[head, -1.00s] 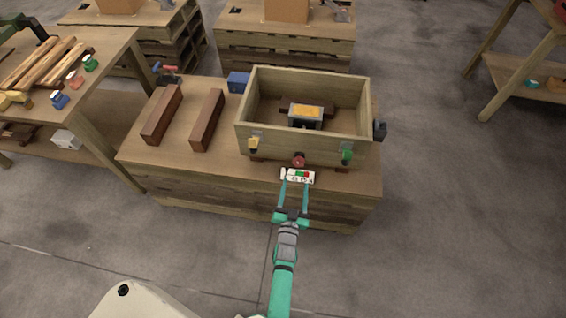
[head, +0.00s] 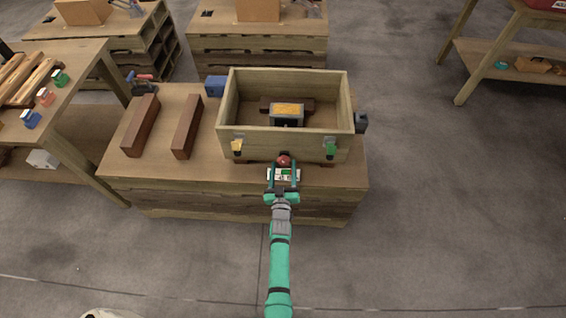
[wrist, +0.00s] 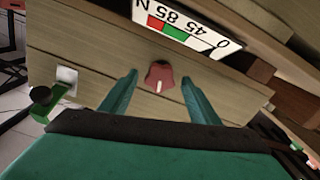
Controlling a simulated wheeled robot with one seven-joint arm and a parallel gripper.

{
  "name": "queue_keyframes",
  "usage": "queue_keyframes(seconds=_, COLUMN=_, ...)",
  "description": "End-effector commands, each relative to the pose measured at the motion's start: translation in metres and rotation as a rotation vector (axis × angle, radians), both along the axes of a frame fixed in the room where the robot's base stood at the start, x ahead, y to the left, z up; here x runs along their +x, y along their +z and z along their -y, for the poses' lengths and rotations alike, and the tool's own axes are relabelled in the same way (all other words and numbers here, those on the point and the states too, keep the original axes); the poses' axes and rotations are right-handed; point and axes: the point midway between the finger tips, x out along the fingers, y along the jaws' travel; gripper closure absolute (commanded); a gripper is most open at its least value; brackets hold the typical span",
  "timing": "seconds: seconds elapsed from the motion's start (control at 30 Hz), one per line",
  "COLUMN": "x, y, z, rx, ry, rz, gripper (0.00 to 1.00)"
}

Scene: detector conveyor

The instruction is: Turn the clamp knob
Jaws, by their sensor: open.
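The clamp knob (head: 284,161) is a small red knob on the front wall of the wooden box. In the wrist view the red knob (wrist: 159,77) has a white pointer mark and sits between my two fingers, a little beyond their tips. My gripper (head: 282,165) is open, one finger to each side of the knob; I cannot tell whether either touches it. A white label (head: 284,174) with red and green bands is by the knob. In the wrist view the label (wrist: 185,24) reads "45 85 N" upside down.
The open wooden box (head: 235,145) holds a grey block with a yellow top (head: 287,114). Yellow (head: 237,147) and green (head: 331,150) latches flank the knob. Two brown beams (head: 187,127) lie left on the pallet table (head: 130,170).

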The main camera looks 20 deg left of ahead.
Motion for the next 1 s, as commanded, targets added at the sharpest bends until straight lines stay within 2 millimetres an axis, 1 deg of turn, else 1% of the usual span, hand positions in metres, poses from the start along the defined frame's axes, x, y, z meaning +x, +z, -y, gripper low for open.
queue_keyframes(seconds=0.03, x=0.007, y=0.001, z=-0.002, rx=0.000, ry=0.000, rz=0.001, gripper=0.44)
queue_keyframes(seconds=0.2, x=0.021, y=0.000, z=-0.006, rx=-0.002, ry=0.001, rz=0.000, gripper=0.44)
queue_keyframes(seconds=0.37, x=0.026, y=0.000, z=-0.008, rx=-0.001, ry=0.001, rz=0.000, gripper=0.44)
queue_keyframes(seconds=0.6, x=0.026, y=0.000, z=-0.008, rx=-0.001, ry=0.001, rz=0.000, gripper=0.44)
queue_keyframes(seconds=0.77, x=0.026, y=0.000, z=-0.008, rx=-0.001, ry=0.001, rz=0.000, gripper=0.82)
queue_keyframes(seconds=0.8, x=0.026, y=0.000, z=-0.008, rx=-0.001, ry=0.001, rz=0.000, gripper=0.85)
queue_keyframes(seconds=1.0, x=0.026, y=0.000, z=-0.008, rx=0.008, ry=0.001, rz=-0.002, gripper=0.85)
